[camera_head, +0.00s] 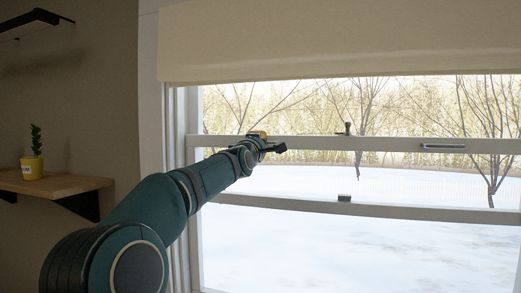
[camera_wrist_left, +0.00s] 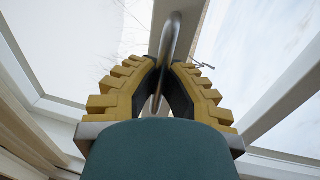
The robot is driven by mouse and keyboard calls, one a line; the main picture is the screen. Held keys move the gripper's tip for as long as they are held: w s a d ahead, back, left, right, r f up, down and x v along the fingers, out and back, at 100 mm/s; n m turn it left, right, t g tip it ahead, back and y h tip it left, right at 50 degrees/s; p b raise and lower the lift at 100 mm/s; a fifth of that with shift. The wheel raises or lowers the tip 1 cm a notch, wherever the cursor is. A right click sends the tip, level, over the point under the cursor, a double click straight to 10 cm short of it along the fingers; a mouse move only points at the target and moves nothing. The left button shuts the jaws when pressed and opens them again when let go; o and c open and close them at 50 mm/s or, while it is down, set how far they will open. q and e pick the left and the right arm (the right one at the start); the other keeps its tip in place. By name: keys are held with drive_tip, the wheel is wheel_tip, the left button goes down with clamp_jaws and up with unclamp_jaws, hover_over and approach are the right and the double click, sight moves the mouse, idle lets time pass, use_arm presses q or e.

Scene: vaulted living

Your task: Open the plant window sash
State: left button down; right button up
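The plant window sash has a white upper rail (camera_head: 385,144) running across the window. A second white rail (camera_head: 400,211) runs below it, with a clear gap of glass between them. A metal handle (camera_head: 443,146) sits on the upper rail at the right. My left gripper (camera_head: 265,143) is at the left part of the upper rail, its fingers partly hidden. In the left wrist view, the yellow-backed fingers (camera_wrist_left: 164,77) close in on both sides of a grey metal bar handle (camera_wrist_left: 174,35). My right gripper is not in view.
A small dark latch (camera_head: 346,129) stands on the upper rail and a dark piece (camera_head: 344,198) on the lower one. A beige blind (camera_head: 340,40) hangs above. A yellow-potted plant (camera_head: 32,167) stands on a wooden shelf (camera_head: 60,184) at the left.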

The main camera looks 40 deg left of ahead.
use_arm(q)
drive_tip(key=shift+r, duration=0.45)
drive_tip(key=c, duration=1.1)
unclamp_jaws()
drive_tip(key=shift+c, duration=0.2)
drive_tip(key=shift+o, duration=0.5)
drive_tip(key=shift+s, duration=0.15)
drive_tip(key=shift+f, duration=0.1)
drive_tip(key=shift+d, duration=0.1)
drive_tip(key=v, duration=1.2)
